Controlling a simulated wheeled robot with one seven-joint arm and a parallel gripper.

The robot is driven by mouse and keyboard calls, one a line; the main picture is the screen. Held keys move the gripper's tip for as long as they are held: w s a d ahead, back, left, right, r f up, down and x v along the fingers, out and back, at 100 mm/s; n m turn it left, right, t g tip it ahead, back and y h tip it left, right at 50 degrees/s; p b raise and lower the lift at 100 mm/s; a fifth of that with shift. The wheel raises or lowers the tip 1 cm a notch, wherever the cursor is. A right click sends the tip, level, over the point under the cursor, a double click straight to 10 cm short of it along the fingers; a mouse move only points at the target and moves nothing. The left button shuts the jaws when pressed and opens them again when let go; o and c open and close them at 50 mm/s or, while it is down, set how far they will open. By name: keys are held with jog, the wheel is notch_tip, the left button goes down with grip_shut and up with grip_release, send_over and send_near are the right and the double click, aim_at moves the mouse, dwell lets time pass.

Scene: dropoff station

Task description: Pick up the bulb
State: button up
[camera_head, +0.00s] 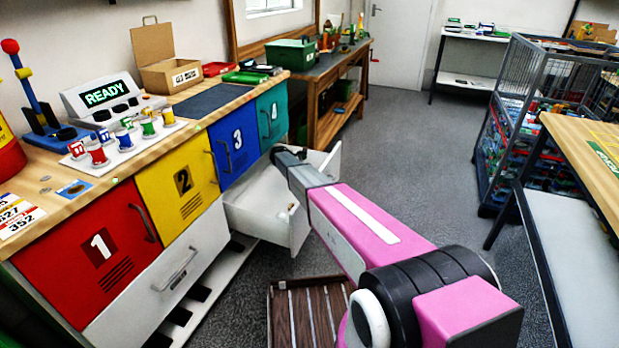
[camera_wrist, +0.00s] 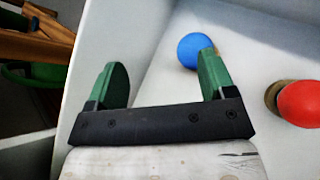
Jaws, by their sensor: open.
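In the wrist view, a round blue bulb (camera_wrist: 190,50) lies in a white open drawer (camera_wrist: 275,45), just beyond the right fingertip, which covers part of it. A red bulb (camera_wrist: 302,103) with a brassy base lies further right, cut by the picture edge. My gripper (camera_wrist: 162,62) is open, with green fingers apart and nothing seen between them; the left finger is near the drawer wall. In the head view, my arm reaches over the open drawer (camera_head: 262,222); the fingers are hidden there. Small items in the drawer are too tiny to identify.
A cabinet with numbered red (camera_head: 98,255), yellow (camera_head: 180,185), blue and teal fronts stands at left. Its top holds a READY display (camera_head: 105,95) and several coloured cups. A slatted wooden crate (camera_head: 290,315) is on the floor.

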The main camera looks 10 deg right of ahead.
jog(key=s+a+f+n+g, duration=0.1)
jog(key=s+a+f+g+h, duration=0.1)
jog(key=shift+a+f+n+h, duration=0.25)
jog(key=shift+a+n+h, duration=0.05)
jog(key=shift+n, duration=0.1)
jog(key=shift+a+n+h, duration=0.35)
jog(key=shift+n+h, duration=0.05)
jog(key=shift+n, duration=0.1)
jog(key=shift+s+x, duration=0.15)
jog(key=shift+x, duration=1.65)
jog(key=shift+s+x, duration=0.2)
jog(key=shift+x, duration=1.6)
jog(key=shift+d, duration=0.1)
jog(key=c, duration=0.8)
